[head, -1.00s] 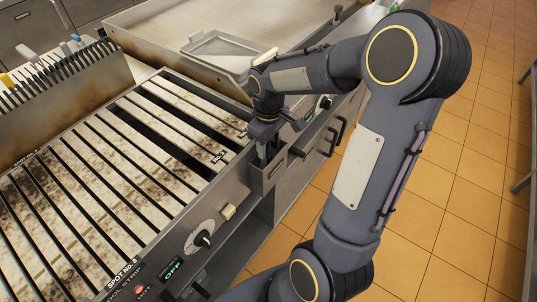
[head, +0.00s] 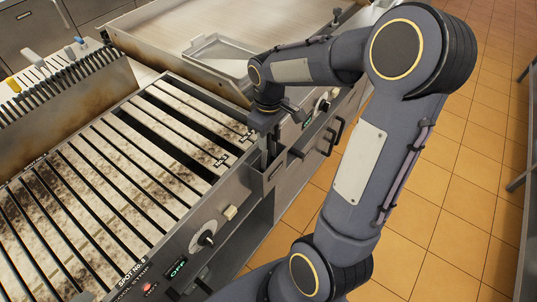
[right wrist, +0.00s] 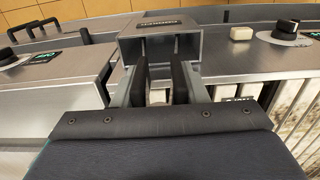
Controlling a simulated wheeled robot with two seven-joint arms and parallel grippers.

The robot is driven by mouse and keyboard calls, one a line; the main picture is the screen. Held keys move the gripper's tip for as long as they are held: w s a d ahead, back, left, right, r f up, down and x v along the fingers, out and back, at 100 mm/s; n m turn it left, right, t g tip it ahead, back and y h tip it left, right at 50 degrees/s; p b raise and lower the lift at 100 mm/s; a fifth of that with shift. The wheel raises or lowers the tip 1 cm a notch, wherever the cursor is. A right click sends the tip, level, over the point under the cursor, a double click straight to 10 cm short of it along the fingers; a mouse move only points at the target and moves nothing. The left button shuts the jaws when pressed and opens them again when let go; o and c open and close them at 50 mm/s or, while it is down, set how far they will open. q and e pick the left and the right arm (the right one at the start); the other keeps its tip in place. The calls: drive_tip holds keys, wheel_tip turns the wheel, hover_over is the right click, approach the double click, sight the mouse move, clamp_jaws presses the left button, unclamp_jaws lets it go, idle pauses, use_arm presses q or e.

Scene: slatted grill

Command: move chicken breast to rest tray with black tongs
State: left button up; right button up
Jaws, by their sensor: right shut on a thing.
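My right gripper (head: 268,146) points down into a small metal holder box (head: 257,181) on the grill's front edge. In the right wrist view its grey fingers (right wrist: 159,88) are shut on two upright dark strips, apparently the arms of the black tongs (right wrist: 179,80). The tips of the strips are hidden in the box. A shallow metal tray (head: 222,48), probably the rest tray, lies on the flat steel surface beyond my arm and looks empty where visible. I cannot make out the chicken breast. My left gripper is not in view.
The slatted grill (head: 115,170) fills the left, with dark gaps between its slats. A rack of several colored-handled tools (head: 50,75) stands behind it. Knobs (head: 207,239) and handles line the front. Tiled floor (head: 420,190) is clear on the right.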

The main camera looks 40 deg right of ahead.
drive_tip(key=shift+o, duration=0.2)
drive_tip(key=c, duration=0.4)
wheel_tip(320, 180, up, 11)
drive_tip(key=p, duration=0.8)
drive_tip(key=shift+f+p, duration=0.2)
drive_tip(key=shift+p, duration=0.15)
drive_tip(key=shift+r, duration=1.2)
drive_tip(key=shift+s+f, duration=0.1)
